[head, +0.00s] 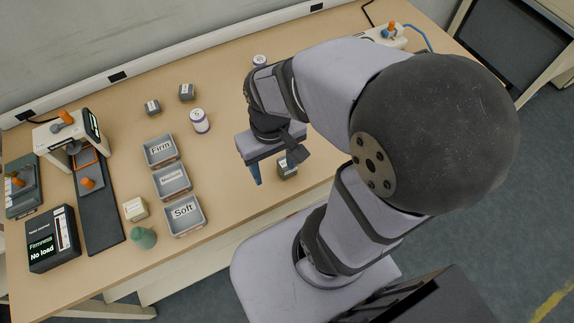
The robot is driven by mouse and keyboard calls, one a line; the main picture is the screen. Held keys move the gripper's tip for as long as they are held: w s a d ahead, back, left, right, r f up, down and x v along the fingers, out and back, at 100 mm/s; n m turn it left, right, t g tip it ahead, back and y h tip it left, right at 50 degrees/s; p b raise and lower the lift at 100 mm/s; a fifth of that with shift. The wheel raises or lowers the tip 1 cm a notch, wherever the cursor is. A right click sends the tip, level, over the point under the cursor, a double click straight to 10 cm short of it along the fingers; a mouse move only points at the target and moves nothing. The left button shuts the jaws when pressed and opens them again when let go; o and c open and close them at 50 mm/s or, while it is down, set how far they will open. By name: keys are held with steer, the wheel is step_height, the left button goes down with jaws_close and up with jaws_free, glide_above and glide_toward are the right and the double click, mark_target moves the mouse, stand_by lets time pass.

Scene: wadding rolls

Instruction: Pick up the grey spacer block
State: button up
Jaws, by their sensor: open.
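A small grey block (288,171) with a pale label stands on the table near the front edge, partly hidden by my gripper. My gripper (273,174) is open and points down at it. One blue finger shows to the left of this block; the other finger is at the block's upper side, and I cannot tell whether it touches. Two more small dark grey blocks with labels, a left one (152,106) and a right one (186,92), stand together further back. The labels are too small to read, so I cannot tell which block is the spacer.
Three grey trays, Firm (147,152), Medium (160,182) and Soft (168,218), stand left of my gripper. Purple-and-white rolls (200,127) stand behind. A beige block (136,209), a green bulb (144,238), a press (50,133) and a firmness display (50,265) are at left.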

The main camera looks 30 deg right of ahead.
step_height(320, 180, up, 4)
steer(key=n+h+b, duration=0.3)
steer(key=n+h, duration=1.1)
steer(key=n, duration=0.4)
glide_above(283, 165)
steer(key=a, duration=0.2)
steer(key=f, duration=0.1)
step_height(283, 165, down, 13)
steer(key=shift+w+d+f, duration=0.1)
steer(key=shift+p+x, duration=0.9)
steer(key=shift+x, duration=0.65)
steer(key=shift+y, duration=0.3)
steer(key=shift+p+x, duration=0.65)
steer(key=shift+x, duration=1.45)
steer(key=shift+c, duration=0.3)
